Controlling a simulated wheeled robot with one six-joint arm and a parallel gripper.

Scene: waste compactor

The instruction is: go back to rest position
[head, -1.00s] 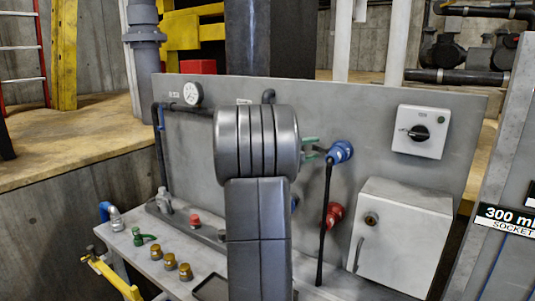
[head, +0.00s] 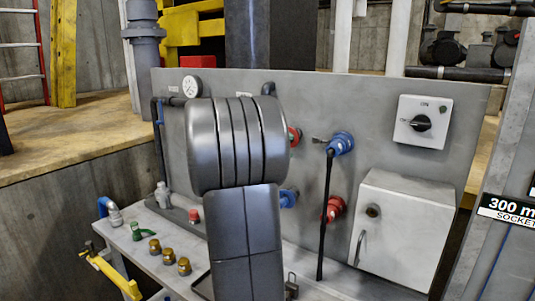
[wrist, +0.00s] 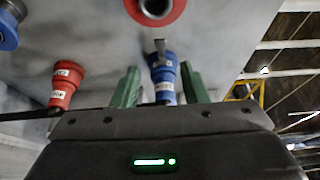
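My gripper (wrist: 160,86) shows in the wrist view with its two green fingers apart and nothing touching them that I can see. The blue plug (wrist: 164,80) appears in the gap between the fingers, further off at the panel. In the head view the blue plug (head: 342,143) sits in the upper part of the grey panel (head: 400,165), with a black cable (head: 326,215) hanging down from it. My grey arm covers the middle of the head view and hides my gripper there.
A red plug (head: 334,207), a red socket (head: 295,137) and a blue socket (head: 288,197) are on the panel. A white box (head: 405,232) and a switch box (head: 422,127) are at right. Brass knobs (head: 170,261) stand on the bench at left.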

